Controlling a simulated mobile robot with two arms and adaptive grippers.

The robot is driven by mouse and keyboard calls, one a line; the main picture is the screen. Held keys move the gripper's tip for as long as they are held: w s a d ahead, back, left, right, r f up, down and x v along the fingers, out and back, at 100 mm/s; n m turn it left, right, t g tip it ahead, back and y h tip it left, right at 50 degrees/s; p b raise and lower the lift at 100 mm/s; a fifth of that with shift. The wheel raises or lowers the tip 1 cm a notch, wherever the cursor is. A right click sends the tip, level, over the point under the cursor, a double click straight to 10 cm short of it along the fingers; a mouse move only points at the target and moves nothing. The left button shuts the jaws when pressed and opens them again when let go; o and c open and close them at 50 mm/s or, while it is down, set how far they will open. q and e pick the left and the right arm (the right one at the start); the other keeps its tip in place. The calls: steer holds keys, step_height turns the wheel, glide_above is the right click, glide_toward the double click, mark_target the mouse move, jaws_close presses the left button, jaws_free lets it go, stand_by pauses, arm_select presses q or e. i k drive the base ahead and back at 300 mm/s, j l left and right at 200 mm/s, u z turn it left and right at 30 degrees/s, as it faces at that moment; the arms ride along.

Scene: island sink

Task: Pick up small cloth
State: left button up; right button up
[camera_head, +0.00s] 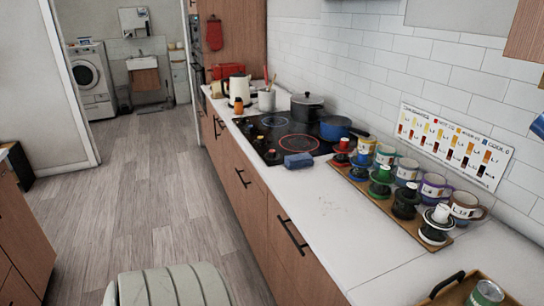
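A small folded blue item (298,160) lies on the white counter at the front right corner of the black cooktop. It may be a cloth or a sponge; I cannot tell which. A red cloth-like item (214,33) hangs on the wooden cabinet side at the back. Neither of my grippers is in view.
The cooktop (272,153) holds a dark pot (307,108) and a blue pan (336,128). A wooden tray (385,207) of mugs and coloured drippers stands right of the blue item. The counter (330,215) in front is clear, and open floor (140,190) lies left.

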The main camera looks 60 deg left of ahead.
mark_target(301, 160)
steer(key=u, duration=1.8)
steer(key=i+j+z, duration=0.15)
steer(key=z, duration=0.3)
steer(key=i+j+z, duration=0.1)
steer(key=j+z, duration=0.2)
steer(key=z, duration=0.15)
steer(key=i+j+z, duration=0.2)
steer(key=j, duration=0.65)
steer(key=i+j+z, duration=0.2)
steer(key=j, duration=0.6)
steer(key=j+z, duration=0.2)
steer(key=j, duration=0.65)
